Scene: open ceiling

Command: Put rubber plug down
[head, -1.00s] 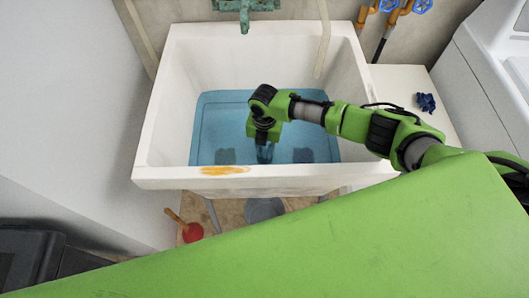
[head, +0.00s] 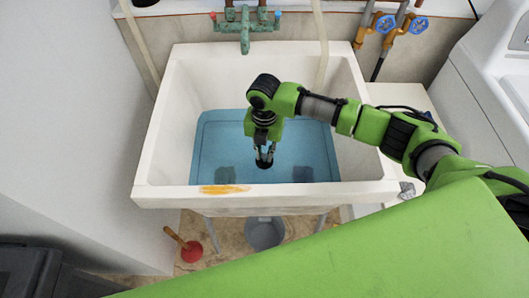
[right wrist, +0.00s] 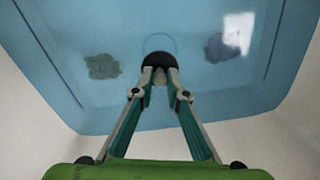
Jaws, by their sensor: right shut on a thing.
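My right gripper (head: 264,154) reaches down into the white sink (head: 160,125). It is shut on a round black rubber plug (head: 264,164), held at the fingertips. In the right wrist view the plug (right wrist: 157,59) sits between the fingertips (right wrist: 160,76), over the blue bottom. A faint ring outline shows just beyond it. I cannot tell whether the plug touches the bottom. My left gripper is not in view.
A green tap (head: 245,30) is at the sink's back. Blue-handled valves (head: 385,24) are on the wall to the right. A red plunger (head: 191,251) and a grey bucket (head: 265,233) are below the sink. Two dark patches lie on the blue bottom.

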